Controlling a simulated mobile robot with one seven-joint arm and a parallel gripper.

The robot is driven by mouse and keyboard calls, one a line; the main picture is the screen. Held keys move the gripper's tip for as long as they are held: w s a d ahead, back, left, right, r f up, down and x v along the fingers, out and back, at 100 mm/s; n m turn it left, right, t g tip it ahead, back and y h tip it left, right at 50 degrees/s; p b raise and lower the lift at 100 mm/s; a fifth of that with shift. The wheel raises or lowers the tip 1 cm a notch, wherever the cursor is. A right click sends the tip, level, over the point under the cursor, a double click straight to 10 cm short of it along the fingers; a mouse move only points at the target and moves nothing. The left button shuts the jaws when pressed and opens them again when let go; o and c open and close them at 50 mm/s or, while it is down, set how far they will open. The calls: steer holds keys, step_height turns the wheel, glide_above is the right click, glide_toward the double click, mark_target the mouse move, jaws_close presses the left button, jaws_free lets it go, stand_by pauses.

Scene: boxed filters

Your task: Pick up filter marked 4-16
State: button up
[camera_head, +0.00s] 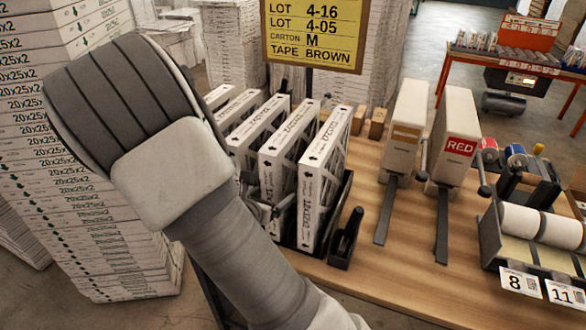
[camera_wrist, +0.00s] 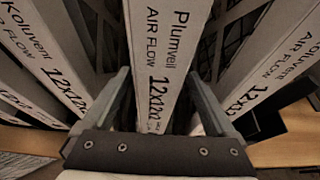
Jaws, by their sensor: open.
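Several white cardboard-framed filters stand upright side by side in a black rack (camera_head: 346,190) on the table. In the wrist view, a filter printed "Plumveil AIR FLOW 12x12x2" (camera_wrist: 160,50) is in the middle. Filters printed "Koluvent" stand to its left (camera_wrist: 45,50) and right (camera_wrist: 285,55). My gripper (camera_wrist: 158,80) is open, with one finger on each side of the Plumveil filter's edge; I cannot tell whether they touch it. No 4-16 mark is readable on any filter. In the head view my arm hides most of the gripper and part of the rack.
A yellow sign (camera_head: 312,35) reads LOT 4-16, LOT 4-05, carton M, tape brown. Two upright dispensers, one labelled RED (camera_head: 458,145), stand right of the rack. Stacked boxes (camera_head: 70,150) rise at left. Bare tabletop shows between.

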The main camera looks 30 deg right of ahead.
steer(key=shift+f+x, duration=0.15)
steer(key=shift+x, duration=0.95)
steer(key=shift+f+x, duration=0.15)
steer(key=shift+x, duration=1)
steer(key=shift+a+r, duration=0.1)
steer(key=shift+a, duration=0.1)
jaws_close()
